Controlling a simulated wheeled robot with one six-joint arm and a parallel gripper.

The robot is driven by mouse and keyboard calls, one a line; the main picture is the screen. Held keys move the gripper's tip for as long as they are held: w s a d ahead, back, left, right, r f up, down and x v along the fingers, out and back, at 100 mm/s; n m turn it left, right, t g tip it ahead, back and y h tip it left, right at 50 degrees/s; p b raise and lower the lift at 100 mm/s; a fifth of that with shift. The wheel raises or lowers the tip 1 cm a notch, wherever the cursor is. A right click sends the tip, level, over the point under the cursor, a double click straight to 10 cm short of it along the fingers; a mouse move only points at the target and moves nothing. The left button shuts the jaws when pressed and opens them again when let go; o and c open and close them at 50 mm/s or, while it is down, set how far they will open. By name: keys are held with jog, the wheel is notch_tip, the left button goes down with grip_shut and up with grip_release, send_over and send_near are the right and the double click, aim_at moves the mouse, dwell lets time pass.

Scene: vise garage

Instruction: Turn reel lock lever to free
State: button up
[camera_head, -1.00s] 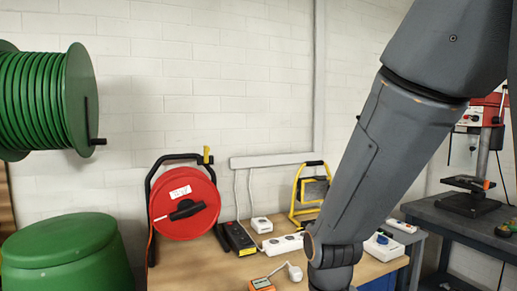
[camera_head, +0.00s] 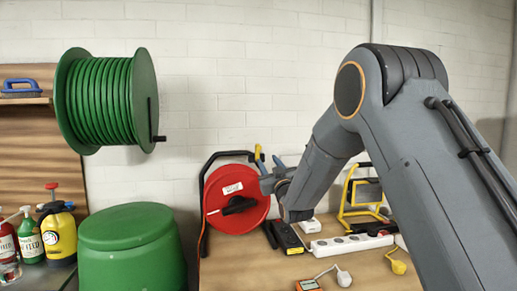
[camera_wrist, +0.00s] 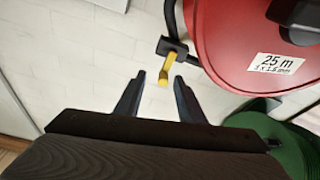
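The red cable reel (camera_head: 228,216) stands in a black frame on the workbench. Its lock lever has a yellow grip (camera_head: 258,152) and sits at the top right of the frame. In the wrist view the yellow lever (camera_wrist: 167,64) sticks out from a black bracket, and the red reel (camera_wrist: 235,35) with its "25 m" label is at the upper right. My gripper (camera_wrist: 159,77) is open and empty. Its fingertips lie on either side of the lever's end in that picture; I see no contact. In the head view my gripper (camera_head: 268,172) is just below and right of the lever.
The wooden workbench (camera_head: 230,275) holds a black charger (camera_head: 287,238), a white power strip (camera_head: 350,245) and a yellow-framed work lamp (camera_head: 362,192). A green hose reel (camera_head: 105,100) hangs on the wall at left above a green barrel (camera_head: 130,255). Spray bottles stand far left.

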aim_at(259, 148)
jog(key=shift+w+a+r+n+t+y, duration=0.15)
jog(key=shift+a+r+t+y, duration=0.1)
jog(key=shift+a+r, duration=0.2)
jog(key=shift+w+a+r+n+t+y, duration=0.15)
jog(key=shift+a+r+t, duration=0.1)
jog(key=shift+a+r, duration=0.15)
jog(key=shift+w+a+r, duration=0.15)
jog(key=shift+r, duration=0.1)
jog(key=shift+p+x, duration=1.1)
jog(key=shift+x, duration=2.35)
jog(key=shift+c, duration=0.5)
